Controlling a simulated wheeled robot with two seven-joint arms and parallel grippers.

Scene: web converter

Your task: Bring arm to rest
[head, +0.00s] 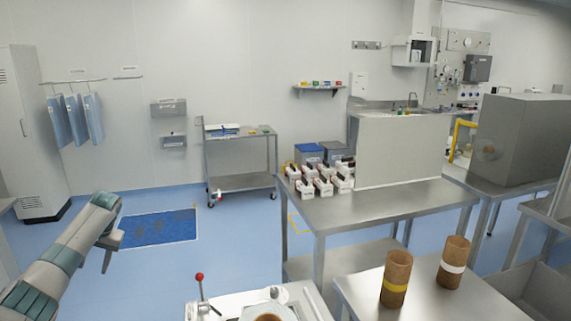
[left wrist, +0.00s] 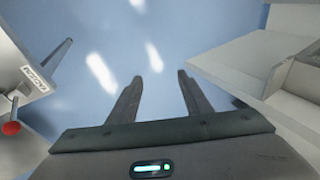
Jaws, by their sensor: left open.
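My left arm (head: 75,250) comes in from the left in the head view, raised over the blue floor. Its gripper (head: 106,262) points down and holds nothing that I can see. In the left wrist view the two dark fingers of my left gripper (left wrist: 160,85) are spread apart, with only shiny blue floor between and beyond them. My right gripper shows in neither view.
A machine with a red-knobbed lever (head: 199,277) stands at the bottom centre. Two brown cylinders, one yellow-banded (head: 396,278) and one white-banded (head: 453,262), stand on a steel table at right. A steel table (head: 400,203) holds white-and-red items. Floor around the blue mat (head: 157,227) is clear.

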